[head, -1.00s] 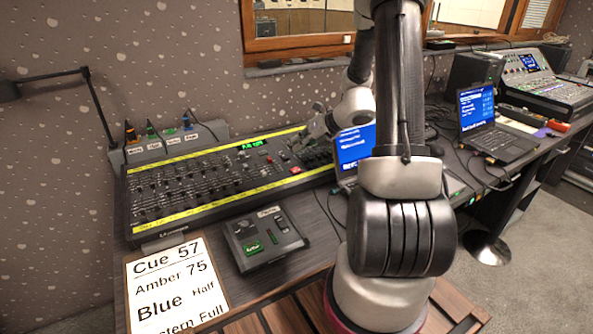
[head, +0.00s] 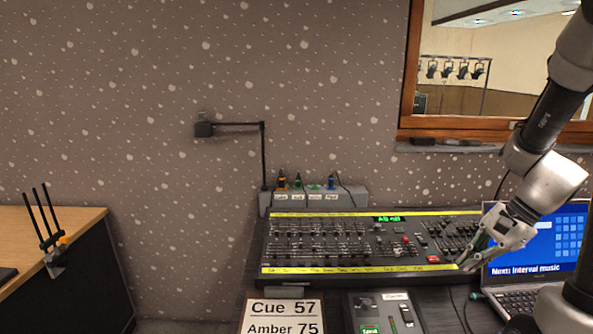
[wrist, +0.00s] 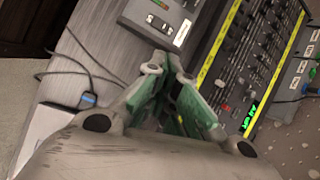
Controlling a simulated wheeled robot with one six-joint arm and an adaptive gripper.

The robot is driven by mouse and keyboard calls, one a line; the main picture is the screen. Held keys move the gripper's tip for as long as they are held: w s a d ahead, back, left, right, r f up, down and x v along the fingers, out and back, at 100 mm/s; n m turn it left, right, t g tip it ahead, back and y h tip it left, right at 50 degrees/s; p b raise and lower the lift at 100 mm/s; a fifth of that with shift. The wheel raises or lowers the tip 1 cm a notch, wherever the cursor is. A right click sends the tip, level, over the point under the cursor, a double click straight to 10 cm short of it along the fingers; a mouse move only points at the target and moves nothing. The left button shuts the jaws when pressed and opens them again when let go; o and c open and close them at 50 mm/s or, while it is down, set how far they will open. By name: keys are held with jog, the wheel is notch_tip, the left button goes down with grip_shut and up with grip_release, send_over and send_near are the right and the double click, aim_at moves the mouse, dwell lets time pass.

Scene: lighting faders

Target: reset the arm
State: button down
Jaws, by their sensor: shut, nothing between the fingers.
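My gripper (head: 468,264) is at the right of the head view, tilted down and to the left. It is shut and empty. Its fingertips appear over the front right corner of the lighting console (head: 350,269), just left of the laptop (head: 530,270); I cannot tell whether they touch the console. In the wrist view the green-padded fingers of my gripper (wrist: 168,62) come together near the middle, with the small grey control box (wrist: 160,22) beyond them and the console (wrist: 222,50) to the right.
The small control box (head: 362,303) and a white cue sheet (head: 280,306) lie in front of the console. A black lamp arm (head: 262,150) stands behind it. A wooden-topped cabinet (head: 80,225) is at far left. Cables (wrist: 85,65) lie on the table.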

jog(key=s+a+r+n+t+h, duration=0.2)
jog(key=s+r+n+h, duration=0.3)
jog(key=s+r+n, duration=0.7)
notch_tip(320, 180, up, 4)
jog(key=n+t, duration=0.1)
jog(key=n, duration=0.1)
jog(key=shift+a+n+h, duration=0.3)
jog(key=shift+a+n, duration=0.05)
jog(key=shift+n, duration=0.05)
